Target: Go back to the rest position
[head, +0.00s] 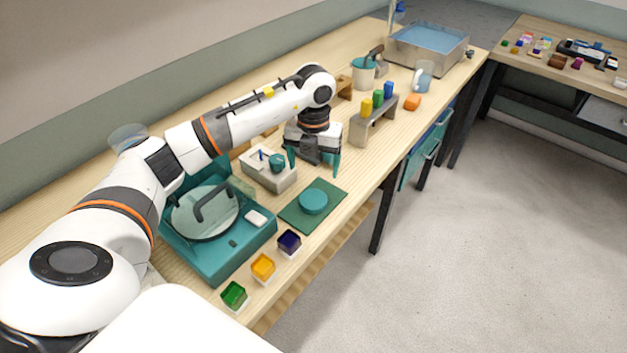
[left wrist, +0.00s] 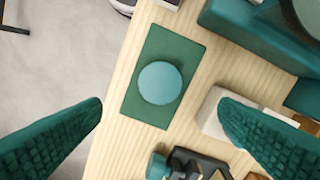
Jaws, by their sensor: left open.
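My left gripper (head: 314,168) is open and empty, its two teal fingers spread and pointing down above the wooden bench. It hangs beyond the green mat (head: 330,190) with the round teal disc (head: 313,202), touching neither. In the left wrist view, both ridged fingers show wide apart (left wrist: 160,112), with the disc (left wrist: 160,83) on the mat (left wrist: 133,98) beyond them and nothing between them. The grey block (head: 283,184) with a small teal part stands just left of the gripper. My right gripper is not in view.
A teal machine with a round lid (head: 180,222) stands below my left arm. Green (head: 234,294), yellow (head: 263,267) and dark blue (head: 289,242) cubes line the front edge. A grey stand (head: 381,120) holds coloured pieces beyond the gripper. A water basin (head: 399,58) is at the far end.

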